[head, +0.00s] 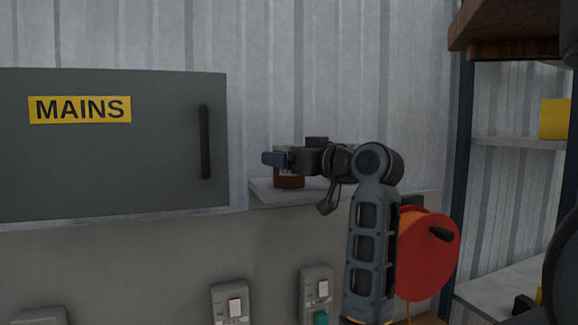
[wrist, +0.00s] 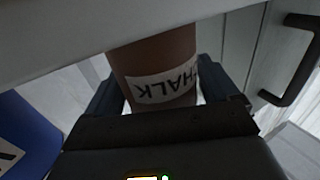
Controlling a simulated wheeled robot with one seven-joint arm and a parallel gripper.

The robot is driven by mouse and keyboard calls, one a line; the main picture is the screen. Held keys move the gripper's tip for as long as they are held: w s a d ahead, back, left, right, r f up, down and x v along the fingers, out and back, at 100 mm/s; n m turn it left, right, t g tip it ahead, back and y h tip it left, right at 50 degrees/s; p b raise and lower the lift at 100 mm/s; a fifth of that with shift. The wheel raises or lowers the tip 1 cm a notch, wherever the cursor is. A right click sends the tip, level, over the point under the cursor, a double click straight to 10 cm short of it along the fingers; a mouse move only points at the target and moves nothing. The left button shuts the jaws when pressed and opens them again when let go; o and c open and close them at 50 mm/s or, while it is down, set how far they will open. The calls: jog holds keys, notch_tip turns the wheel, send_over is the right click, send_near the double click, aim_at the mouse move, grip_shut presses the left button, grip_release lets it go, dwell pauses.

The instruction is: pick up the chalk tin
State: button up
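The chalk tin (head: 289,182) is brown and stands on a pale wall shelf (head: 262,194). My gripper (head: 281,160) is at the tin's upper part, hiding much of it in the head view. In the wrist view the tin (wrist: 158,60) lies between the two dark fingers (wrist: 158,92), its white CHALK label upside down. The right finger overlaps the label's end. Small bright gaps show beside the tin near the fingers' bases. I cannot tell whether the fingers press on it.
A grey MAINS cabinet (head: 100,165) with a dark handle (head: 205,142) is left of the shelf. A blue object (wrist: 25,135) with a white label is close at the wrist view's left. A red reel (head: 428,255) hangs below, behind my arm. Shelving stands at the right.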

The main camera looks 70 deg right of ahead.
jog(key=c, duration=0.9)
jog(key=shift+r, duration=0.15)
